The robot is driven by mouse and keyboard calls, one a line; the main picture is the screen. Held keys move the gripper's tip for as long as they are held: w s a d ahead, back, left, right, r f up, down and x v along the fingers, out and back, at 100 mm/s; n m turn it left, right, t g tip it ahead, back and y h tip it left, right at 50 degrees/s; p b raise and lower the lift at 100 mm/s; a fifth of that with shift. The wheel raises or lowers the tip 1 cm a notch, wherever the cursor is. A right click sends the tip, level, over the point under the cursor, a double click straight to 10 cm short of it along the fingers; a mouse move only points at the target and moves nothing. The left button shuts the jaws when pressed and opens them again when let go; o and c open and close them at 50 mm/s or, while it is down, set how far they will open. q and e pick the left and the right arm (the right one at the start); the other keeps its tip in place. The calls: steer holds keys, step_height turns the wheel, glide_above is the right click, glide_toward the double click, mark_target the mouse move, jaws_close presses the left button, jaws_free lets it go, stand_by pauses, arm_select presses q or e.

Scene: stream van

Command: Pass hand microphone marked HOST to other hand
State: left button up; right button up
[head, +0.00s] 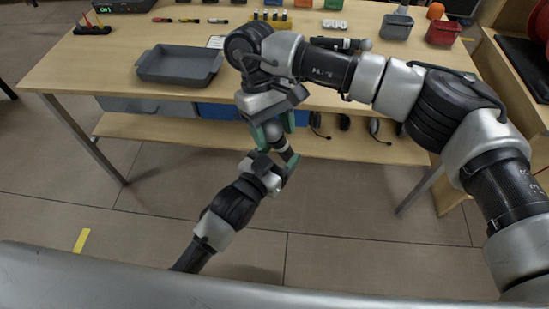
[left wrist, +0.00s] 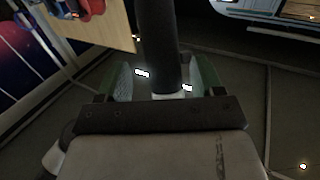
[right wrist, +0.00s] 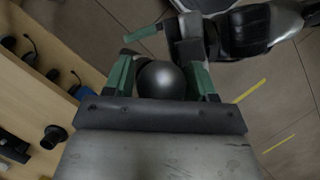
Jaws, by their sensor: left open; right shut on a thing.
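A dark hand microphone (head: 279,146) is held in the air in front of the table. My right gripper (head: 274,130) is shut on it from above; the round dark head (right wrist: 162,80) shows between its green fingers in the right wrist view. My left gripper (head: 272,165) is just below, open, its fingers on either side of the lower microphone. In the left wrist view the dark shaft (left wrist: 158,45) runs between the left fingers, with a pale band near the palm. I cannot read any HOST marking. Whether the left fingers touch it is unclear.
The wooden table (head: 120,70) carries a grey tray (head: 180,64), another microphone (head: 340,43), a grey bin (head: 397,27) and a red bin (head: 443,33). Headsets (head: 378,130) lie on the lower shelf (head: 180,131) close behind the grippers. The floor in front is clear.

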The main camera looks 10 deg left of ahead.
arm_select(q)
steer(key=shift+r, duration=0.1)
arm_select(e)
steer(key=shift+s+a, duration=0.15)
arm_select(q)
steer(key=shift+d, duration=0.1)
steer(key=c, duration=1.1)
arm_select(e)
steer(key=o, duration=0.6)
arm_select(q)
jaws_close()
arm_select(e)
steer(key=o, duration=0.5)
